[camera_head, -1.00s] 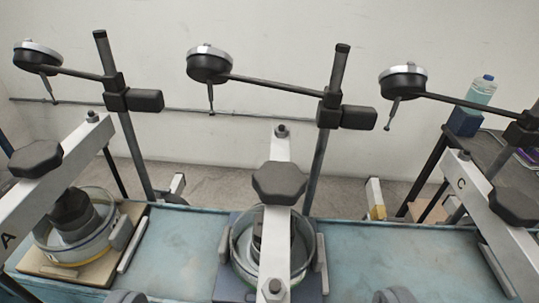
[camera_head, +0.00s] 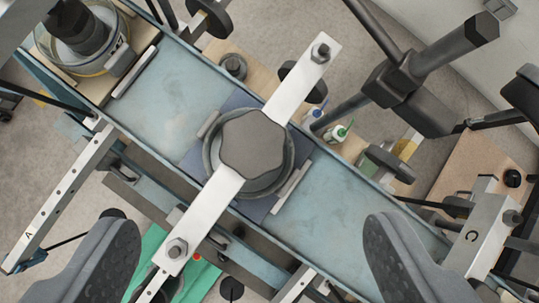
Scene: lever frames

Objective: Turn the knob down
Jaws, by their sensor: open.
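The dark lobed knob (camera_head: 253,144) sits near the middle of the view, seen from above. It is on a light metal crossbar (camera_head: 293,88) that runs diagonally from upper right to lower left. Under it a round container (camera_head: 283,172) shows around the knob's edge; most of it is hidden. My gripper (camera_head: 250,255) is open, with one grey padded finger at the lower left and one at the lower right. The fingers are apart from the knob, and nothing is between them but the view of the bench.
The blue bench (camera_head: 167,96) runs diagonally under the frames. A dark clamp block on a post (camera_head: 405,90) stands at upper right. Frame C (camera_head: 486,233) is at the right and frame A (camera_head: 62,195) at the left. Small bottles (camera_head: 338,132) lie beyond the bench.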

